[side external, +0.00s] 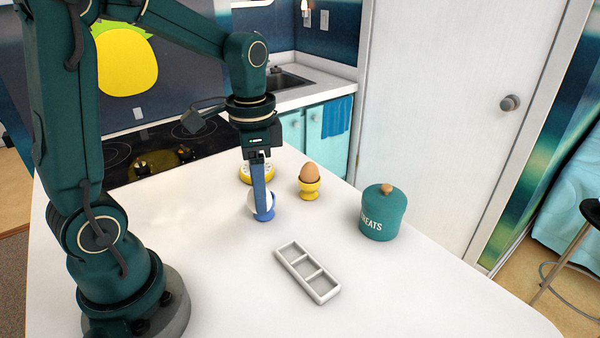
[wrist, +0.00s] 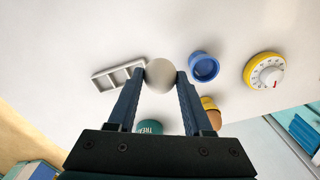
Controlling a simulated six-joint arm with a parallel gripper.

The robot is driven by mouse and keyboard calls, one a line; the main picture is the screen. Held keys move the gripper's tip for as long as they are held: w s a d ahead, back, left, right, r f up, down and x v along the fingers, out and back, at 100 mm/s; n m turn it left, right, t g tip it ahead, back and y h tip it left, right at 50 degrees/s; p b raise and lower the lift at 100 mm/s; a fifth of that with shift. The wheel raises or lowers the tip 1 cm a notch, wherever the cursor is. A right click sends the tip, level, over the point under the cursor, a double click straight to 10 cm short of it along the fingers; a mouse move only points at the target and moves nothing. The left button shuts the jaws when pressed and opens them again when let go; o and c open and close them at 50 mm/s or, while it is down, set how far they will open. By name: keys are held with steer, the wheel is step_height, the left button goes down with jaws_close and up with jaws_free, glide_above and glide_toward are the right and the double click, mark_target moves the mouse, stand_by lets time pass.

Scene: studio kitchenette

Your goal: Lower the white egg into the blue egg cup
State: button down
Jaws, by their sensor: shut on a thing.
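The white egg (wrist: 160,76) is pinched between the two blue fingertips of my gripper (wrist: 161,74) in the wrist view. In the side view the egg (side external: 252,204) is partly hidden by a finger of my gripper (side external: 260,190). The blue egg cup (wrist: 204,67) stands upright and empty, just right of the egg in the wrist view, with a gap between them there. In the side view the cup (side external: 265,215) shows low behind the egg and finger, overlapping them. The egg's height above the cup is hard to tell.
A yellow egg cup (side external: 309,190) holds a brown egg (side external: 310,173) to the right. A yellow timer (wrist: 265,72) lies close by. A white three-compartment tray (side external: 284,258) and a teal treats jar (side external: 383,217) stand on the white counter. The front left counter is clear.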

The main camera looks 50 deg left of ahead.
steer(key=w+a+r, duration=0.1)
steer(key=a+r, duration=0.5)
steer(key=shift+w+a+f, duration=0.15)
steer(key=shift+w+f, duration=0.4)
steer(key=shift+f, duration=0.25)
steer(key=shift+w+a+f, duration=0.2)
steer(key=shift+w+f, duration=0.35)
steer(key=shift+f, duration=0.25)
steer(key=shift+w+a+f, duration=0.15)
steer(key=shift+w+f, duration=0.4)
steer(key=shift+f, duration=0.25)
steer(key=shift+f, duration=0.15)
steer(key=shift+f, duration=0.9)
steer(key=shift+f, duration=2.15)
